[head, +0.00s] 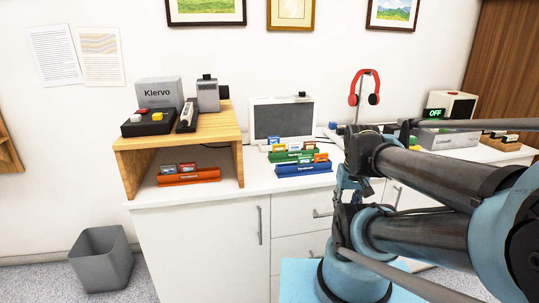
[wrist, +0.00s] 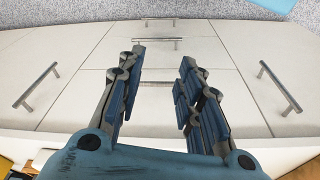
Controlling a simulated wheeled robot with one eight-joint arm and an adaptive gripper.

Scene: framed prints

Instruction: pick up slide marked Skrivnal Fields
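Small framed slides stand in three racks on the white counter in the head view. An orange rack (head: 188,177) sits under the wooden shelf. A green rack (head: 291,156) and a blue rack (head: 303,169) stand together in front of a grey screen. The slide labels are too small to read, so I cannot tell which slide is marked Skrivnal Fields. My gripper (wrist: 162,58) is open and empty in the wrist view. Its fingers are apart in front of the white cabinet fronts, away from the racks. No slide shows in the wrist view.
A wooden shelf (head: 181,141) bears a grey Klervo box (head: 159,93) and a black button box (head: 148,124). Red headphones (head: 364,88) hang on a stand. Cabinet handles project from the fronts. A grey bin (head: 101,258) stands on the floor. My arm hides part of the right counter.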

